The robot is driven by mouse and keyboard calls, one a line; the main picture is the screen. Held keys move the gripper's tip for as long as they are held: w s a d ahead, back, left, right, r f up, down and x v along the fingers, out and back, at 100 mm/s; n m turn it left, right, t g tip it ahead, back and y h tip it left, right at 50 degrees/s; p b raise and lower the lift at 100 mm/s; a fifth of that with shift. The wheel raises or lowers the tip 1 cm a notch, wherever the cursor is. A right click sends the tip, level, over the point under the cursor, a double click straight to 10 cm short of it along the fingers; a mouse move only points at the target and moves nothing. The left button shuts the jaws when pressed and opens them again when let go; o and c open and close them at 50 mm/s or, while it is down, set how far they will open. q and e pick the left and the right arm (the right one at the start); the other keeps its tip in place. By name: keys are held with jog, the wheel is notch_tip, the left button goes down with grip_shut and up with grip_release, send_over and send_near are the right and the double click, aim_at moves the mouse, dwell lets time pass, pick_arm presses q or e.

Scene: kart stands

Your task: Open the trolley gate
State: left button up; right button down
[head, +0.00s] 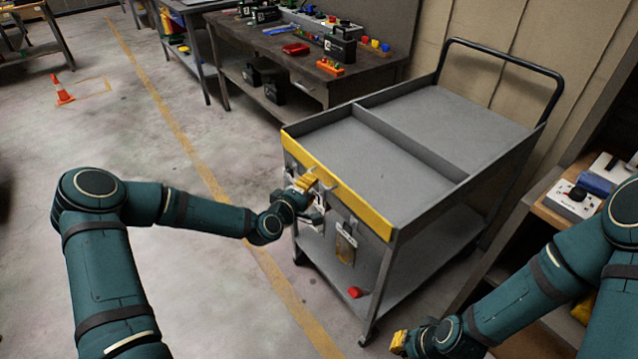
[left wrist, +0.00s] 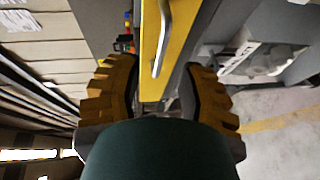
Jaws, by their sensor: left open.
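The grey trolley (head: 412,135) stands right of centre in the head view, with a dark push handle at its far end. Its gate (head: 345,191) is the yellow panel along the near side of the top tray, and it stands upright. My left gripper (head: 308,186) is at the left part of the gate. In the left wrist view its open yellow fingers (left wrist: 160,95) lie either side of the yellow gate strip (left wrist: 152,75) and its metal handle (left wrist: 161,40). I cannot tell if they touch. My right gripper (head: 399,342) is low, right of the trolley; its fingertips are partly hidden.
A workbench (head: 330,75) with tools and coloured parts stands behind the trolley. A wooden shelf (head: 550,212) with devices is close on the right. A tag (head: 346,244) hangs below the gate, and a red object (head: 354,292) is on the lower shelf.

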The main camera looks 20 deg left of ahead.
aim_at(322, 181)
pick_arm(q)
jog(key=x, duration=0.5)
jog(key=shift+b, duration=0.3)
grip_shut()
